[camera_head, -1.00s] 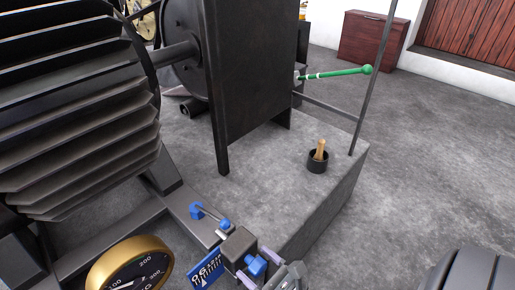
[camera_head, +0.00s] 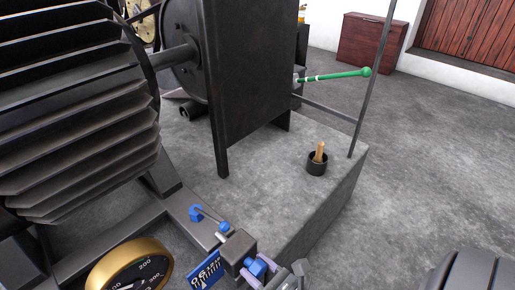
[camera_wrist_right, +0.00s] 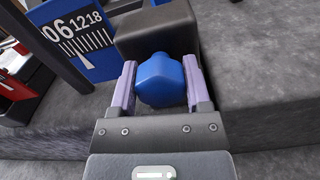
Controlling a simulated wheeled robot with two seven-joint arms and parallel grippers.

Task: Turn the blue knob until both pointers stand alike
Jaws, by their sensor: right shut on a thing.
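The blue knob (camera_head: 257,268) sits on a dark block at the bottom of the head view; it also shows in the right wrist view (camera_wrist_right: 162,82). My right gripper (camera_head: 259,271) is shut on it, with one pale purple finger on each side. Beside the block is a blue scale plate (camera_head: 205,272) with white numbers; in the wrist view the plate (camera_wrist_right: 84,66) has a white pointer below its ticks. A brass-rimmed black dial (camera_head: 105,262) is cut off by the lower edge, and its pointer is hard to read. My left gripper is out of view.
A large ribbed dark machine (camera_head: 75,110) fills the left. A dark upright panel (camera_head: 245,70) stands behind. A green-handled lever (camera_head: 340,74) sticks out to the right. A black cup (camera_head: 317,167) with a wooden handle stands on the plinth.

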